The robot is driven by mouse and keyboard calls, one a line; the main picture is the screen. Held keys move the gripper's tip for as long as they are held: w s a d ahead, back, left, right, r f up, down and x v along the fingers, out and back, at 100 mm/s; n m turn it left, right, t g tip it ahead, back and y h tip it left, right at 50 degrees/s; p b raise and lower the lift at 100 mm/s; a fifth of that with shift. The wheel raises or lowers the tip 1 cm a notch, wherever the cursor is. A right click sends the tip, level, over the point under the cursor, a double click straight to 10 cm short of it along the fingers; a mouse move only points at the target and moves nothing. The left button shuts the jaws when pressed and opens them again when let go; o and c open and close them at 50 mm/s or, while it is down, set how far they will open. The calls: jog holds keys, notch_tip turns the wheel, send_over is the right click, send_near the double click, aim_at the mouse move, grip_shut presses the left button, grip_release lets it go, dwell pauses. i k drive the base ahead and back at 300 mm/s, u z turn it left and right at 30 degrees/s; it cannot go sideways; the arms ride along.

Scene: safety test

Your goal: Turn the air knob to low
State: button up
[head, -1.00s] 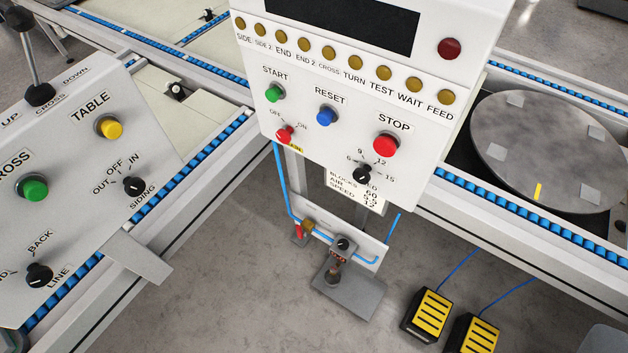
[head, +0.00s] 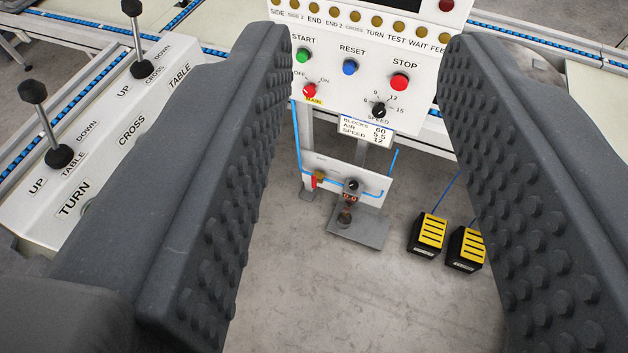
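A small black knob (head: 353,186) sits on a white plate (head: 374,188) with blue air hose, low under the control box; I take it for the air knob. Its pointer and markings are too small to read. A brass fitting with a red lever (head: 315,180) is left of it, and a reddish gauge-like part (head: 348,197) hangs just below. My gripper (head: 366,45) is open and empty, its two dark studded fingers wide apart at left and right. The knob shows between the fingers, well beyond them and not touched.
The white control box (head: 330,85) above carries START, RESET and STOP buttons, a red main switch and a black speed knob (head: 378,110). A card (head: 366,130) reads BLOCKS 60, AIR 5.5, SPEED 12. Yellow foot pedals (head: 432,230) stand right. A lever console (head: 110,140) is left.

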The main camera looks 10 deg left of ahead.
aim_at(353, 186)
jog(key=u, duration=0.5)
jog(key=i, duration=1.55)
jog(key=z, duration=2.15)
